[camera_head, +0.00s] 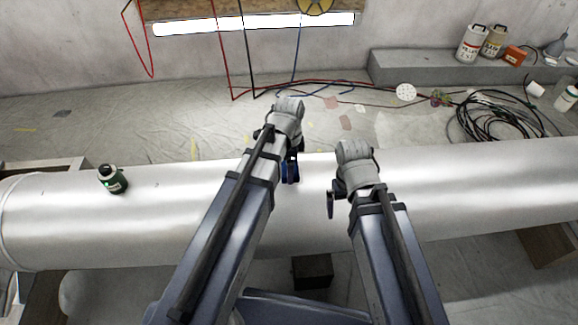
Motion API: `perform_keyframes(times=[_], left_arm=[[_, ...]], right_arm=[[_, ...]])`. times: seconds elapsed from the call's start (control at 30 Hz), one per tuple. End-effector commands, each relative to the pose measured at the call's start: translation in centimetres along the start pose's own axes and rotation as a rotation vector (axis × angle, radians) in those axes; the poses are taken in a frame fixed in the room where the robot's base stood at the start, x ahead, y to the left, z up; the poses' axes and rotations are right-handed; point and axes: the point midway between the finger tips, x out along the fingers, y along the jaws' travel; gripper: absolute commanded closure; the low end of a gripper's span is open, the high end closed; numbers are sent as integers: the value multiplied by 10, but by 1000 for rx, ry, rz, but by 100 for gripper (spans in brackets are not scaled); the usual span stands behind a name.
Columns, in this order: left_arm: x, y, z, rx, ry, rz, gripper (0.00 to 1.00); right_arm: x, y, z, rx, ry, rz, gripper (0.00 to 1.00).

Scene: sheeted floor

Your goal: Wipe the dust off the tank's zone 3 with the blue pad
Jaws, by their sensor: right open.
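The tank is a long, pale, shiny cylinder (450,192) lying across the whole view. My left gripper (291,166) is over the middle of the tank, partly hidden by its own arm. It is shut on the blue pad (289,175), which shows as a small dark-blue piece at the fingers, at or just above the tank's surface. My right gripper (333,203) is open and empty, over the tank just right of the pad. I cannot make out any zone marks or dust on the tank, and my arms hide part of it.
Behind the tank, red and black cables (335,88) and a black hose coil (495,117) lie on the sheeted floor. Several containers (472,43) stand on a grey ledge (415,66) at the back right.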

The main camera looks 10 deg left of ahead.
Motion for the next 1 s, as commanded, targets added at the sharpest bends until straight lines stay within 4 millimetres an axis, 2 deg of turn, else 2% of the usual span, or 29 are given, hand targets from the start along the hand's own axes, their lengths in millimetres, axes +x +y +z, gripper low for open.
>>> perform_keyframes(times=[0.03, 0.1, 0.47, 0.83, 1.0], left_arm=[[-10, 0, 0, 0, 0, 0, 66], [-17, 0, 0, 0, 1, 0, 66], [-51, 0, 0, 0, 1, 0, 66], [-52, 0, 0, 0, 1, 0, 66], [-60, 0, 0, 0, 1, 0, 66]], right_arm=[[-10, 1, 1, 0, 0, 0, 0], [-17, 2, 1, 0, 0, 0, 0], [-50, 5, 3, 0, 0, 0, 0], [-51, 5, 3, 0, 0, 0, 0], [-59, 6, 4, 0, 0, 0, 0]])
